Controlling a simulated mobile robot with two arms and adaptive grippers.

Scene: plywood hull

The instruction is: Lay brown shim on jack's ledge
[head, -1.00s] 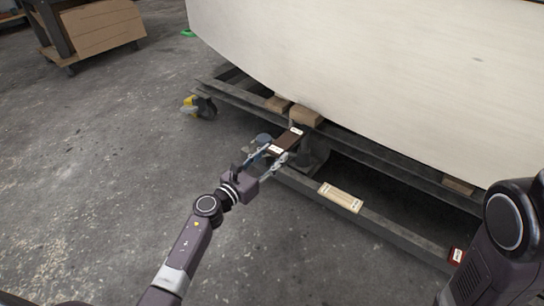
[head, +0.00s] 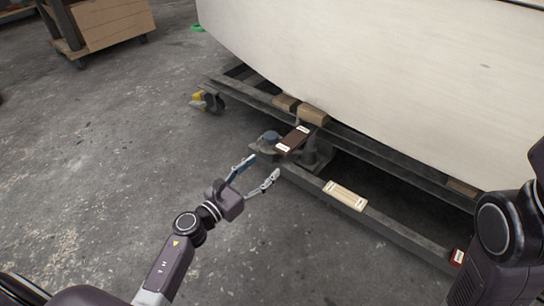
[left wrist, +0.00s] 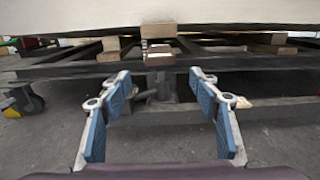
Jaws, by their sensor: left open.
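The brown shim (head: 293,139) is a dark flat piece with white labels near its ends. It lies on top of the jack (head: 316,152), under the hull's edge, and the ledge beneath it is largely hidden. In the left wrist view the brown shim (left wrist: 160,61) shows end-on, ahead of the fingers. My left gripper (head: 262,172) is open and empty, apart from the shim on its near side. It also shows open in the left wrist view (left wrist: 162,85). My right gripper is not in view; only part of my right arm shows.
The pale plywood hull (head: 370,80) overhangs a dark steel frame (head: 395,229). Wooden blocks (head: 312,114) sit under the hull. A yellow caster (head: 198,98) is left.

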